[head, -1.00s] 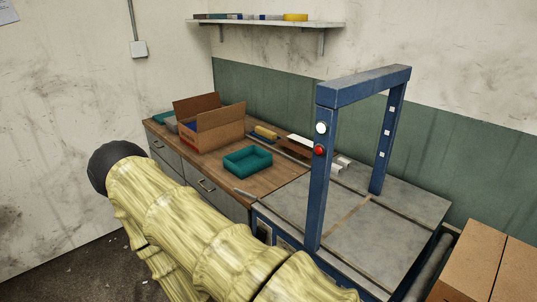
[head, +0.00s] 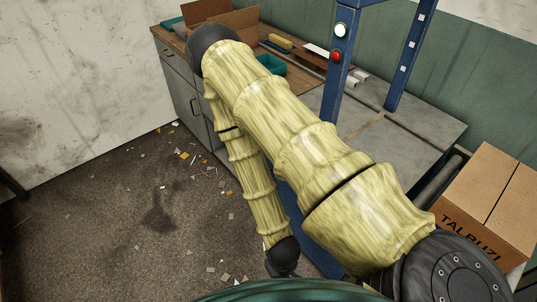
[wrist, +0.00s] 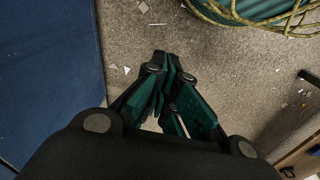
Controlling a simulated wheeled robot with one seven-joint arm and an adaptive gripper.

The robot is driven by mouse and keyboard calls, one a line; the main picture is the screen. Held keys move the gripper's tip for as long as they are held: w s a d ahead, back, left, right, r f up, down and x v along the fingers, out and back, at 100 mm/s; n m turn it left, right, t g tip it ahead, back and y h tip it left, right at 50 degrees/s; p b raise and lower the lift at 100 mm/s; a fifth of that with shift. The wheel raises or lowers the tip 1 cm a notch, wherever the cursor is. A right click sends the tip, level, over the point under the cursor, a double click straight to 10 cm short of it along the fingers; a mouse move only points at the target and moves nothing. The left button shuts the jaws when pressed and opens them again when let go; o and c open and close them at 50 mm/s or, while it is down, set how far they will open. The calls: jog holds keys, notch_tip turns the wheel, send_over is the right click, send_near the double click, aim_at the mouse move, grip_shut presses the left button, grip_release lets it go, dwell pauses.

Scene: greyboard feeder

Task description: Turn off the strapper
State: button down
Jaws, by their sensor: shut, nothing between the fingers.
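The strapper is a blue arch (head: 333,88) over a grey table top (head: 425,132). A white round button (head: 342,30) sits on the arch's near post, with a red round button (head: 336,56) just below it. The top of the arch is out of the head view. My gripper (wrist: 166,62) is shut and empty, pointing down over the floor in the wrist view. In the head view it hangs low at the end of my forearm, mostly hidden, well below and apart from the buttons. My arm covers part of the strapper's near side.
A wooden bench with grey drawers (head: 178,92) stands at the back left, holding an open cardboard box (head: 233,22) and a teal tray (head: 271,64). A closed carton (head: 487,200) is at the right. The littered floor (head: 110,215) at left is open. A blue panel (wrist: 45,80) fills the wrist view's left.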

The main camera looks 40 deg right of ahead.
jog(key=w+d+m+t+h+b, duration=0.35)
jog(key=w+m, duration=0.35)
jog(key=w, duration=0.7)
jog(key=w+d+m+t+h+b, duration=0.3)
jog(key=w+m, duration=0.4)
jog(key=w, duration=0.6)
jog(key=w+r+m+g+h+b, duration=0.5)
jog(key=r+m, duration=0.8)
jog(key=m, duration=0.7)
jog(key=w+h+b, duration=0.2)
jog(key=w+h, duration=0.1)
jog(key=h, duration=0.1)
jog(key=shift+w+g+b, duration=0.35)
jog(key=shift+w+b, duration=0.05)
jog(key=shift+d+f, duration=0.1)
jog(key=shift+d, duration=0.1)
jog(key=x, duration=1.4)
jog(key=shift+a, duration=0.1)
